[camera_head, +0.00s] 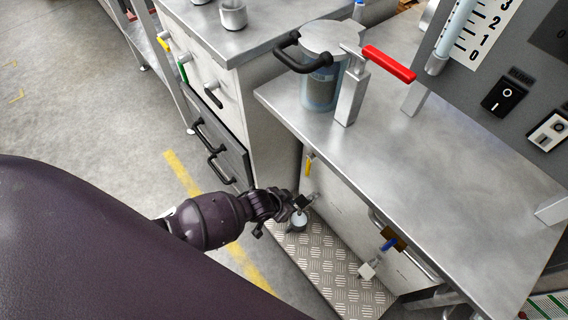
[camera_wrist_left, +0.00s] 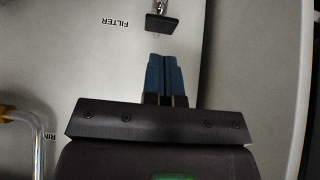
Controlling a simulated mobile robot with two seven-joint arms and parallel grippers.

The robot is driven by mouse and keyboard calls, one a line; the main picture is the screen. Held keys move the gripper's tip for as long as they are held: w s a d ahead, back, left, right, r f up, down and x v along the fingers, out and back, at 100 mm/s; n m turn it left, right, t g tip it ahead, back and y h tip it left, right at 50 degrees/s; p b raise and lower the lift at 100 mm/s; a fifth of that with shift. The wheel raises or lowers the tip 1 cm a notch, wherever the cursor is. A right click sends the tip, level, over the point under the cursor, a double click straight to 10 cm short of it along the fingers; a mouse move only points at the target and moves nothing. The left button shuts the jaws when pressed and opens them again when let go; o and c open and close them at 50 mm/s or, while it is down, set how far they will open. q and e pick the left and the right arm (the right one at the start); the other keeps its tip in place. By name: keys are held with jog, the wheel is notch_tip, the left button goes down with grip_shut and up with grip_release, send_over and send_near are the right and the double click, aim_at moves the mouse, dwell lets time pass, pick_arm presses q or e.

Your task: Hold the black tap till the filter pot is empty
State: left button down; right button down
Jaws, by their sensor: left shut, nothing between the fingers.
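The black tap (camera_wrist_left: 161,23) is a small dark square handle on a pale panel, beside the word FILTER in the left wrist view. It also shows small in the head view (camera_head: 303,201), close to my gripper. My left gripper (camera_wrist_left: 165,58) has its blue fingers shut together with nothing between them. Its tips point at the tap with a visible gap. In the head view my left gripper (camera_head: 287,204) is low in front of the bench. A lidded clear pot (camera_head: 320,88) with a black handle stands on the bench; its level is unclear. My right gripper is not in view.
A yellow tap (camera_head: 308,165) and a blue tap (camera_head: 389,244) sit on the same bench front. A small grey vessel (camera_head: 299,221) is below my gripper, above a tread-plate step (camera_head: 325,268). A red lever (camera_head: 388,64) rises beside the pot. Drawers (camera_head: 218,145) stand left.

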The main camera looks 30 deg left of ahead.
pick_arm(q)
jog(key=shift+p+v, duration=0.55)
jog(key=shift+v, duration=0.65)
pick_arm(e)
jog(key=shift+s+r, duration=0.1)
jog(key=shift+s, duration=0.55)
pick_arm(q)
jog(key=shift+w+r, duration=0.1)
jog(key=shift+w, duration=0.05)
